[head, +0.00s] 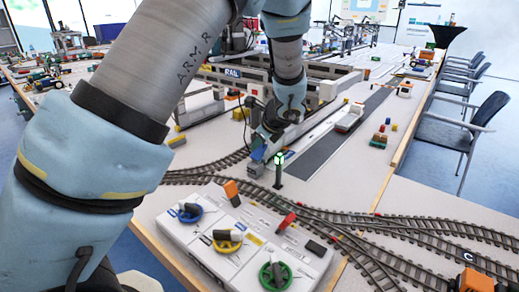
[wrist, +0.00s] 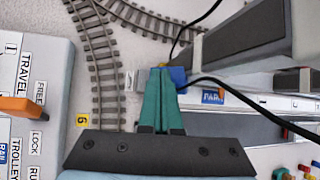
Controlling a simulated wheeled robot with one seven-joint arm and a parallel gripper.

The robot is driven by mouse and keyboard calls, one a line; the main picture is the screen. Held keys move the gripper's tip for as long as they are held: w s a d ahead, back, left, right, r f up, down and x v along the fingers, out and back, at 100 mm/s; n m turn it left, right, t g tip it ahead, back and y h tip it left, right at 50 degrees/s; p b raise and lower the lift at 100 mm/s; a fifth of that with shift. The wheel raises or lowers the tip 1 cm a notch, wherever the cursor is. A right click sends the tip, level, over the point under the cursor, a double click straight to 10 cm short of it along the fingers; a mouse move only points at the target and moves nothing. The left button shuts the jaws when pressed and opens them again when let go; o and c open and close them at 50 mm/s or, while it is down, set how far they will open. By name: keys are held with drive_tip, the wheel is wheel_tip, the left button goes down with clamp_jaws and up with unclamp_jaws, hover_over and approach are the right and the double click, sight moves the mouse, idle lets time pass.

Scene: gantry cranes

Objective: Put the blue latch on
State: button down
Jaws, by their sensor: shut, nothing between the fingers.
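In the head view my gripper (head: 258,146) is low at the near end of the beam, and my arm and hand hide most of that spot.
A white control panel (head: 175,232) with blue, yellow and green handwheels and orange and red levers stands in front. A green-lit signal post (head: 279,170) is close to my gripper's right. Curved tracks (head: 400,224) run nearby. Black cables (wrist: 240,98) cross beside the beam.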

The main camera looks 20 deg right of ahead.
sight(262, 148)
drive_tip(key=shift+w+d+f, duration=0.15)
drive_tip(key=shift+d+f, duration=0.1)
drive_tip(key=shift+f, duration=0.05)
drive_tip(key=shift+w+d+f, duration=0.25)
drive_tip(key=shift+d+f, duration=0.25)
drive_tip(key=shift+f, duration=0.1)
drive_tip(key=shift+w+d+f, duration=0.25)
drive_tip(key=shift+d+f, duration=0.25)
drive_tip(key=shift+f, duration=0.05)
idle(2.2)
drive_tip(key=shift+r, duration=0.1)
drive_tip(key=shift+s+a+r, duration=0.35)
drive_tip(key=shift+a+r, duration=0.3)
drive_tip(key=shift+r, duration=0.05)
drive_tip(key=shift+s+a+r, duration=0.3)
drive_tip(key=shift+a+r, duration=0.3)
drive_tip(key=shift+r, duration=0.1)
drive_tip(key=a+r, duration=0.1)
drive_tip(key=s+a+r+p, duration=0.1)
drive_tip(key=a+r, duration=0.1)
drive_tip(key=shift+s+r, duration=0.3)
idle(0.4)
